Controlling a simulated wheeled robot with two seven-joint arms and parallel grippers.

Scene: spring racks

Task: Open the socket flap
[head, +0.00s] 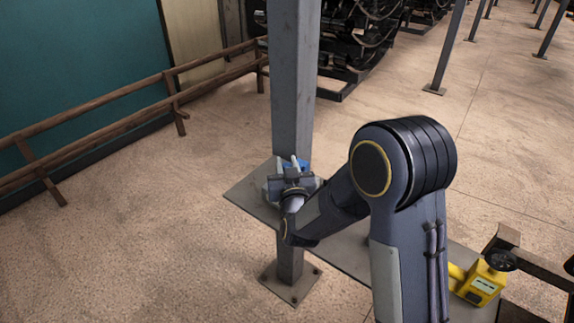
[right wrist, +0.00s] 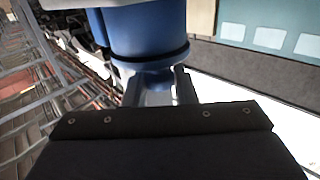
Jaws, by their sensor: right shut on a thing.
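The blue socket (head: 296,164) shows as a small blue patch on the grey post, mostly hidden behind my right gripper (head: 291,178). In the right wrist view a blue round body (right wrist: 148,35) with a dark ring at its lower edge stands right in front of my right gripper (right wrist: 158,88). The fingers are close together at this blue body and shut on a part of it, which I take to be the socket flap. The contact itself is hidden, and I cannot tell how far the flap stands open. My left gripper is not in view.
The grey post (head: 292,80) rises from a bolted foot plate (head: 290,284). A flat grey plate (head: 250,192) lies around the post below the gripper. A yellow device (head: 480,283) stands at the lower right. A wooden rail (head: 100,107) runs along the left; the floor between is clear.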

